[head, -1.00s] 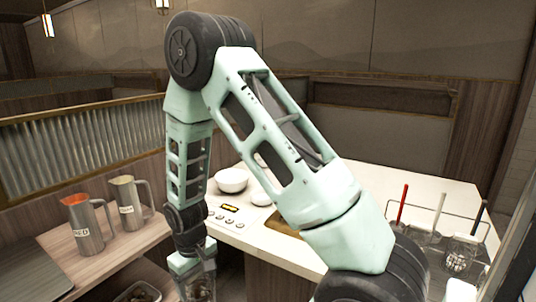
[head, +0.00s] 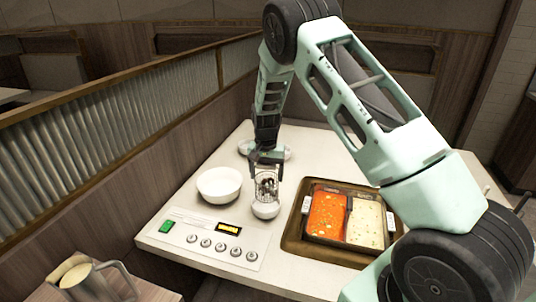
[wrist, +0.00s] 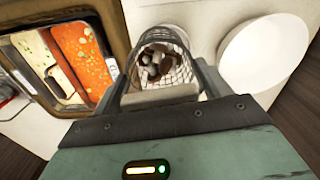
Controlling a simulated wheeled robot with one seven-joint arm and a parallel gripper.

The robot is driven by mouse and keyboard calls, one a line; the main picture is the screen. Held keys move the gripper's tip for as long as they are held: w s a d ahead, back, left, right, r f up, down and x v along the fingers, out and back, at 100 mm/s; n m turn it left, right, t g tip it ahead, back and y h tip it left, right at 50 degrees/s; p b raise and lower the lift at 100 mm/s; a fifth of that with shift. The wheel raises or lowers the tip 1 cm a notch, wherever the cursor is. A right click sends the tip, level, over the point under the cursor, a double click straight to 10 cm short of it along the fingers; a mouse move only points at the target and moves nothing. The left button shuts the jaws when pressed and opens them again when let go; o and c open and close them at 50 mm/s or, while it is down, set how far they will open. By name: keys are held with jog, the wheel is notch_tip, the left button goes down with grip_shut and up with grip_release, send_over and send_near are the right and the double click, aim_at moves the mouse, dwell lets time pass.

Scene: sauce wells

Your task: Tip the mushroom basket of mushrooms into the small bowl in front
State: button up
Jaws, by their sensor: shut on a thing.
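The mushroom basket (head: 266,184) is a small wire mesh basket with brown and pale mushrooms in it. It also shows in the wrist view (wrist: 185,72), with the mushrooms (wrist: 160,62) inside. My gripper (head: 266,162) is shut on the basket and holds it upright, or nearly so. The small white bowl (head: 265,210) stands on the table just below and in front of the basket. In the wrist view the bowl is mostly hidden behind the basket. I cannot tell whether basket and bowl touch.
A larger white bowl (head: 219,184) stands to the left. A divided pot (head: 346,217) with red and pale soup sits in a wooden frame to the right. A control panel (head: 212,238) lies at the table's front left. A metal pitcher (head: 92,279) stands at the lower left.

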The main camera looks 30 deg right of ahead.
jog(key=shift+w+d+r+m, duration=0.35)
jog(key=shift+w+d+r, duration=0.1)
jog(key=shift+w, duration=0.15)
jog(key=shift+w+d+r+m, duration=0.35)
jog(key=shift+w+r, duration=0.1)
jog(key=shift+w, duration=0.15)
jog(key=shift+a+f+b, duration=0.15)
jog(key=shift+f+b, duration=2.2)
jog(key=shift+f, duration=1.8)
jog(key=shift+w, duration=0.15)
jog(key=t+b, duration=0.2)
jog(key=b, duration=0.1)
jog(key=w+t+b, duration=0.1)
jog(key=b, duration=0.1)
jog(key=shift+t+h+b, duration=0.4)
jog(key=t+b, duration=0.1)
jog(key=b, duration=0.2)
jog(key=t+b, duration=0.1)
jog(key=b, duration=0.2)
jog(key=shift+s+r+t+h+b, duration=0.1)
jog(key=shift+s+t+h+b, duration=0.2)
jog(key=shift+t+h+b, duration=0.1)
jog(key=t+b, duration=0.1)
jog(key=b, duration=0.3)
jog(key=shift+s+r+b, duration=0.1)
jog(key=shift+s+b, duration=0.05)
jog(key=shift+b, duration=0.15)
